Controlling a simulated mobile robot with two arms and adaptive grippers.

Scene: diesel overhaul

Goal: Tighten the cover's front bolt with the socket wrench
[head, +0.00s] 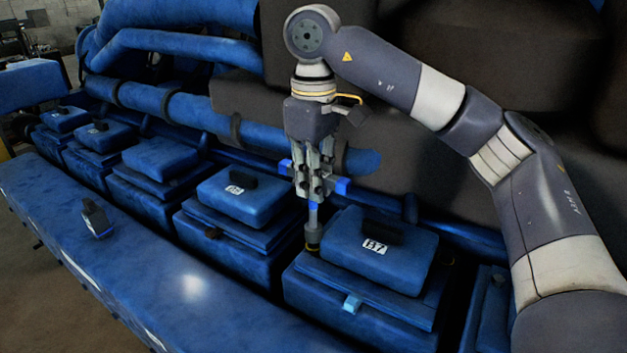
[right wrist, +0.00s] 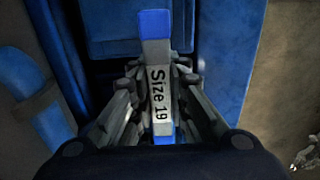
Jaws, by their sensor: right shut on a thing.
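My right gripper (head: 313,180) is shut on the socket wrench, whose blue handle ends (head: 342,186) stick out on both sides. In the right wrist view the wrench (right wrist: 158,95) lies between the fingers and reads "Size 19". Its shaft points straight down. Its lower end (head: 313,236) is at the left corner of the blue cover (head: 350,240) labelled B7, at a dark round piece; whether it sits on a bolt head I cannot tell. A light blue piece (head: 352,304) is on the front edge of the cover's base. My left gripper is not in view.
Several similar blue covers (head: 240,195) stand in a row to the left. A long blue ledge (head: 150,260) runs in front, with a small dark object (head: 97,217) on it. Blue pipes (head: 180,105) run behind the covers.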

